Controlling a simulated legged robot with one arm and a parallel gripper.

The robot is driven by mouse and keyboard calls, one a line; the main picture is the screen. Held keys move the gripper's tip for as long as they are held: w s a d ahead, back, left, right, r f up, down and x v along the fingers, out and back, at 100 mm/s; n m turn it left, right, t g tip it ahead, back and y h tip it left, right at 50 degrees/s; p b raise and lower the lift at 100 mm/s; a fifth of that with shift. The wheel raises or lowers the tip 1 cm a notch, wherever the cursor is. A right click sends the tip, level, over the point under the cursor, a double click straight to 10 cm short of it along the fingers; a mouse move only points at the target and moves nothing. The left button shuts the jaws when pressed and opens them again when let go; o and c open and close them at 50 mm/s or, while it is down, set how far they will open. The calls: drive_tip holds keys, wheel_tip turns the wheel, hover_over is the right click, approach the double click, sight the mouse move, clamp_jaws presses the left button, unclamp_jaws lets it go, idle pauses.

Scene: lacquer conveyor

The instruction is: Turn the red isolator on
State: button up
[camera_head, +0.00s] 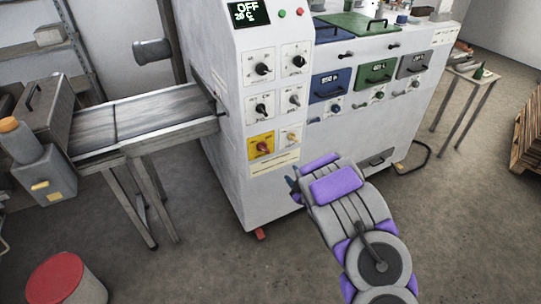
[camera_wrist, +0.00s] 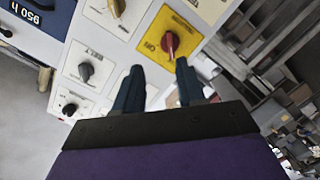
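The red isolator (camera_head: 263,147) is a red rotary knob on a yellow plate, low on the left of the white machine's control panel. In the wrist view the red knob (camera_wrist: 170,42) sits just beyond my fingertips, on its yellow plate (camera_wrist: 187,30). My gripper (camera_wrist: 158,80) is open, with two dark blue fingers apart and nothing between them. The fingers point toward the panel, and the knob lies ahead of the gap, closer to the right finger. In the head view my gripper (camera_head: 291,180) is below and right of the isolator, partly hidden by my arm.
Black knobs (camera_head: 262,69) and a paler yellow switch (camera_head: 291,137) sit around the isolator on the panel. A conveyor (camera_head: 150,112) extends left from the machine. A red-topped drum (camera_head: 62,280) stands on the floor at lower left.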

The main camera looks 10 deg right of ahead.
sight(265, 151)
drive_tip(key=shift+n+t+y, duration=0.3)
drive_tip(key=shift+t+y, duration=0.2)
drive_tip(key=shift+y, duration=0.2)
drive_tip(key=shift+s+a+f+b+x, duration=0.2)
drive_tip(key=shift+a+b+x, duration=0.3)
drive_tip(key=shift+x, duration=2.3)
drive_tip(key=shift+s+a+f+b+x, duration=0.15)
drive_tip(key=shift+a+b+x, duration=0.35)
drive_tip(key=shift+x, duration=2.35)
drive_tip(key=shift+s+a+f+b+x, duration=0.2)
drive_tip(key=shift+b+x, duration=0.45)
drive_tip(key=shift+x, duration=2.15)
drive_tip(key=shift+w, duration=0.15)
drive_tip(key=shift+c, duration=0.4)
clamp_jaws()
